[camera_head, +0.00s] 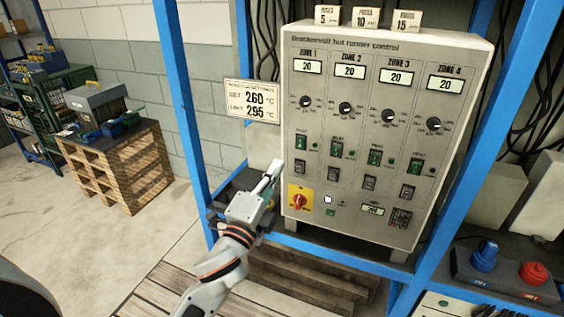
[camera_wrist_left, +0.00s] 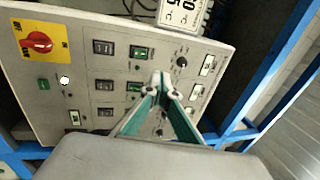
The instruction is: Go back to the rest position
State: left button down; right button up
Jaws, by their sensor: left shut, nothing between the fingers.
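My left gripper (camera_head: 270,176) is in front of the lower left part of the grey hot runner control cabinet (camera_head: 385,45). It is shut and empty, its fingertips near the red rotary switch on a yellow plate (camera_head: 299,199). In the left wrist view the shut green fingers (camera_wrist_left: 161,82) meet at a point before the cabinet panel, and the red switch (camera_wrist_left: 37,42) lies at the upper left. I cannot tell whether the fingertips touch the panel. My right gripper is in neither view.
Blue rack posts (camera_head: 176,90) frame the cabinet. A sign (camera_head: 252,101) reading 260 and 295 hangs left of it. A dark box with blue and red knobs (camera_head: 503,272) sits at lower right.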

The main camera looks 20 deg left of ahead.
pick_arm(q)
jog(key=shift+s, duration=0.3)
jog(key=s+d+f+n+g+h, duration=0.1)
jog(key=s+f+n+g, duration=0.25)
jog(key=f, duration=0.85)
jog(key=s+f+n+g, duration=0.2)
jog(key=s+f+n, duration=0.25)
jog(key=f, duration=0.65)
jog(key=s+d+f+n+g+h, duration=0.1)
jog(key=s+f+n+g, duration=0.3)
jog(key=s+f, duration=1.1)
jog(key=shift+f+n, duration=0.45)
jog(key=shift+n, duration=0.55)
jog(key=shift+d, duration=0.1)
